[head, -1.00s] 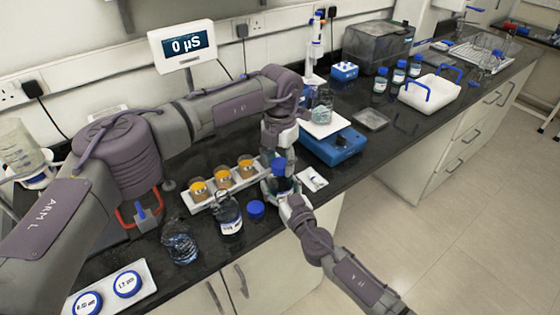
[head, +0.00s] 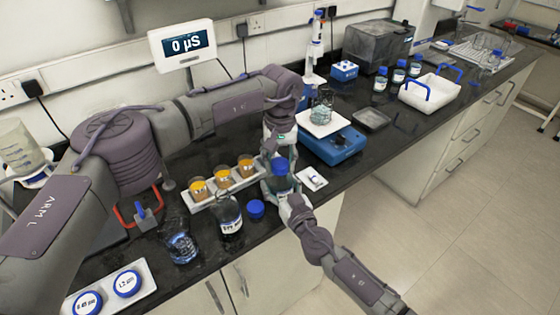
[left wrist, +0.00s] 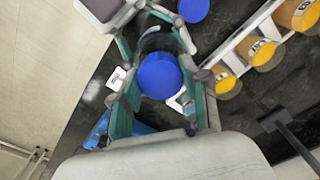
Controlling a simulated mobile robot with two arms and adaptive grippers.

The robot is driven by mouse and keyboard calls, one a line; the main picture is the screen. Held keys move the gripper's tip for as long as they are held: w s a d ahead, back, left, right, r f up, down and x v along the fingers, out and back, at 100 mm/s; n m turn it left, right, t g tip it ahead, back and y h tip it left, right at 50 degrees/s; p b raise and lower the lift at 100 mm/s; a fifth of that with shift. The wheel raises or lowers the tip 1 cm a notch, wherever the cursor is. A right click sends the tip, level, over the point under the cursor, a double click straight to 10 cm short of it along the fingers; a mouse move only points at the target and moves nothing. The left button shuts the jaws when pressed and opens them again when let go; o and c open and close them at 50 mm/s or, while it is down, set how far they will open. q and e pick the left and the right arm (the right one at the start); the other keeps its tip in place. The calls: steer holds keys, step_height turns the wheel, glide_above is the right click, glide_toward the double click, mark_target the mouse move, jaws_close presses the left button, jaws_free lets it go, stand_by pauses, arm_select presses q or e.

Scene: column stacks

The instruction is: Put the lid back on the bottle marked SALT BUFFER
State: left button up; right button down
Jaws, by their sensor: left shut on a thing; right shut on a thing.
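My left gripper (head: 277,155) comes down from above and is shut on a blue lid (head: 280,166). In the left wrist view the round lid (left wrist: 160,76) sits between its fingers. My right gripper (head: 281,190) is shut around a clear bottle (head: 279,183) directly under the lid, near the bench's front edge. The lid is at the bottle's mouth; I cannot tell whether it is seated. The bottle's label is mostly hidden and unreadable. An open bottle (head: 229,215) with a white label stands to the left, with a loose blue lid (head: 256,208) beside it.
A glass vessel (head: 181,245) stands left of that bottle. A blue balance (head: 334,145) with a beaker, and a small white card (head: 312,178), lie right of my grippers.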

arm_select(q)
steer(key=m, duration=0.5)
steer(key=shift+m, duration=0.3)
steer(key=o, duration=1.3)
steer(key=shift+c, duration=0.2)
steer(key=shift+r, duration=2.25)
steer(key=shift+c, duration=0.2)
